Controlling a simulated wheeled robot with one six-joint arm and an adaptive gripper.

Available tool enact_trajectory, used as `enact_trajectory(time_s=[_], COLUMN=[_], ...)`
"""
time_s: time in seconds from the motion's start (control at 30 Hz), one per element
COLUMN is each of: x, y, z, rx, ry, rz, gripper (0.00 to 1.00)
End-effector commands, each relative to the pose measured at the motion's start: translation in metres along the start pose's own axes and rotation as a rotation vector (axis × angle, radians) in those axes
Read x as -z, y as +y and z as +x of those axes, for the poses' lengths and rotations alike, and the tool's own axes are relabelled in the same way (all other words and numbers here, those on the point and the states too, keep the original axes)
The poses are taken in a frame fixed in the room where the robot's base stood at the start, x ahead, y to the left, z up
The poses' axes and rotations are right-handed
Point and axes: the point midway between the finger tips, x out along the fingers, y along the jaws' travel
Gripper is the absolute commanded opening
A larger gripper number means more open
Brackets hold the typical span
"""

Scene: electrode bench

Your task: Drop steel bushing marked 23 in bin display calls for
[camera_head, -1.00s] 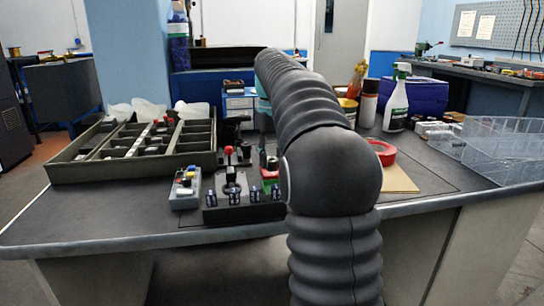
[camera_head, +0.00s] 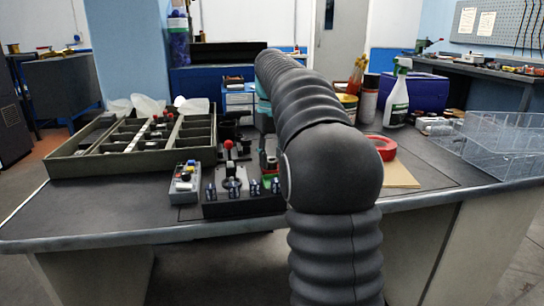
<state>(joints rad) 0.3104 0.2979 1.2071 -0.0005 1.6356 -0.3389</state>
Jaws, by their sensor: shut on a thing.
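My arm rises in front of the camera and bends over the bench; it hides its own far end, and my gripper cannot be made out behind it. No bushing marked 23 and no readable display can be picked out. An olive-grey divided tray (camera_head: 60,163) stands at the left of the bench, with small parts in some of its compartments. Clear plastic bins (camera_head: 490,150) stand at the right end. Whether either of these is the bin in question cannot be told.
A black control box with a red-knobbed lever (camera_head: 230,190) and a small grey button box (camera_head: 185,182) stand near the front edge. Red tape (camera_head: 383,147), a spray bottle (camera_head: 397,98) and a can (camera_head: 367,100) are right of my arm. The front-left bench top (camera_head: 100,210) is clear.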

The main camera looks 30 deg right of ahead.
Motion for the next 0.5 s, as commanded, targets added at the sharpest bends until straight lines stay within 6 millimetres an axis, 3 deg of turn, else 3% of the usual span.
enact_trajectory(time_s=[0.1,0.13,0.2,0.23,0.5], x=[0.0000,0.0000,0.0000,0.0000,0.0000], y=[0.0000,0.0000,0.0000,0.0000,0.0000], z=[-0.0004,-0.0004,-0.0004,-0.0004,-0.0002], rx=[0.000,0.000,0.000,0.000,0.000], ry=[0.000,0.000,0.000,0.000,0.000], rz=[0.000,0.000,0.000,0.000,0.000], gripper=[0.00,0.45,0.62,0.66,0.66])
